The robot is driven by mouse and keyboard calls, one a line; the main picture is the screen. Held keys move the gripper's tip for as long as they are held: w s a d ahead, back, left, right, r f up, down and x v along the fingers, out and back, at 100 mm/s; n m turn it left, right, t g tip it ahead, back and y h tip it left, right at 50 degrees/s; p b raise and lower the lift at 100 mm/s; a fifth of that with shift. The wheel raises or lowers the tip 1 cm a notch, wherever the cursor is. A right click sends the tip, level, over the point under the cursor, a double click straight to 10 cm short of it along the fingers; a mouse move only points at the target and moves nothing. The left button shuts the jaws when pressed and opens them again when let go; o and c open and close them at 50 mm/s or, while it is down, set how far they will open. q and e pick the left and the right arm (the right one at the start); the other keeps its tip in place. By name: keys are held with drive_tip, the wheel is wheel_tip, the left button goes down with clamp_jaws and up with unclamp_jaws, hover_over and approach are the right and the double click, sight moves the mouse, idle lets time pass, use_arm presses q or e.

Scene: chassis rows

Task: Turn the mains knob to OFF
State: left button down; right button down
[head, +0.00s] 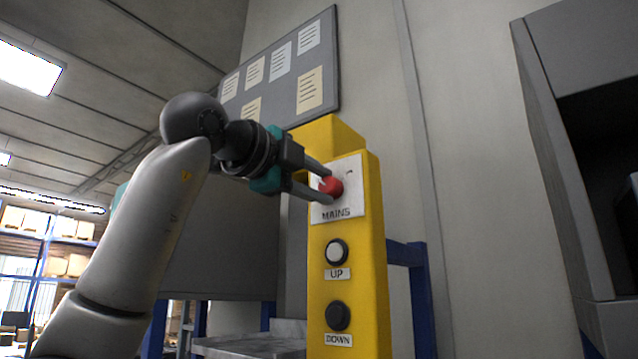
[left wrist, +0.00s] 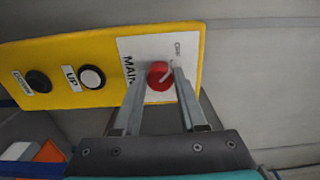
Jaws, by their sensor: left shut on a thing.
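The red mains knob (head: 331,186) sits on a white plate marked MAINS (head: 345,213), near the top of a yellow control post (head: 345,240). My left gripper (head: 326,188) reaches in from the left and is shut on the knob, one finger on each side. In the left wrist view the red knob (left wrist: 160,76) lies between the two fingertips (left wrist: 158,78). A pale line on it points roughly toward the small OFF lettering (left wrist: 179,48) on the plate; the fingers partly hide the knob. My right gripper is not in view.
Below the knob are a white UP button (head: 337,251) and a black DOWN button (head: 338,316). A notice board (head: 285,75) hangs on the wall behind. A dark grey cabinet (head: 570,100) stands at the right, with clear space between it and the post.

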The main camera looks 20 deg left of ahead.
use_arm(q)
drive_tip(key=shift+c, duration=2.2)
unclamp_jaws()
drive_tip(key=shift+s+a, duration=0.1)
drive_tip(key=shift+s+a, duration=0.1)
drive_tip(key=shift+s, duration=0.25)
drive_tip(key=b+v, duration=0.3)
drive_tip(key=v, duration=1.1)
drive_tip(key=shift+s+b, duration=0.15)
drive_tip(key=shift+b, duration=0.15)
